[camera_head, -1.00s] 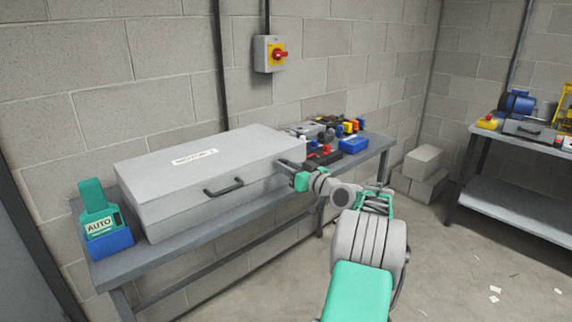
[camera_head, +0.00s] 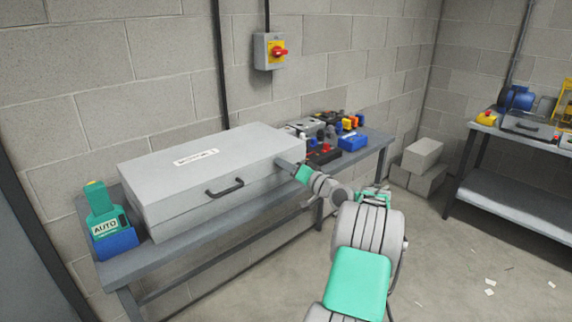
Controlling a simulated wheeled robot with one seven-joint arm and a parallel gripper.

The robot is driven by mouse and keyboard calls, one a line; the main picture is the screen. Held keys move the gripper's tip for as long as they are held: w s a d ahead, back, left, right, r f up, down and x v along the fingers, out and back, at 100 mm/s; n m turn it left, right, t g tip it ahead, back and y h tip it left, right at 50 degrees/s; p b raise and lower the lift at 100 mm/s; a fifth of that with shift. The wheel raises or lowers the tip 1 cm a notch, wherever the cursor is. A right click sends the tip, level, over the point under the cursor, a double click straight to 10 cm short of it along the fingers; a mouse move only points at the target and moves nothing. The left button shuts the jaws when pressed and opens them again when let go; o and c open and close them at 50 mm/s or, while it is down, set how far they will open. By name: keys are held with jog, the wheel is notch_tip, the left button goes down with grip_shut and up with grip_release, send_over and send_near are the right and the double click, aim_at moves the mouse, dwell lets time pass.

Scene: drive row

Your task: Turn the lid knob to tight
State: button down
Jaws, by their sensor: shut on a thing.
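A large grey lidded box (camera_head: 170,203) lies on the workbench, with a dark handle (camera_head: 225,189) on its front and a white label on top. The lid knob itself is hidden behind the fingers and is too small to make out. My wrist and arm reach in from the lower right. Whatever marks the tight position cannot be read here.
The grey workbench (camera_head: 185,232) runs along the block wall. A blue and green device marked AUTO (camera_head: 104,226) stands at its left end. Tools and a blue box (camera_head: 353,142) crowd its right end. A red rotary switch (camera_head: 279,52) is on the wall.

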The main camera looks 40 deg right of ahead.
dwell(0.4)
jog(key=c, duration=1.1)
grip_release()
jog(key=shift+c, duration=0.2)
jog(key=s, duration=0.8)
jog(key=shift+d, duration=0.2)
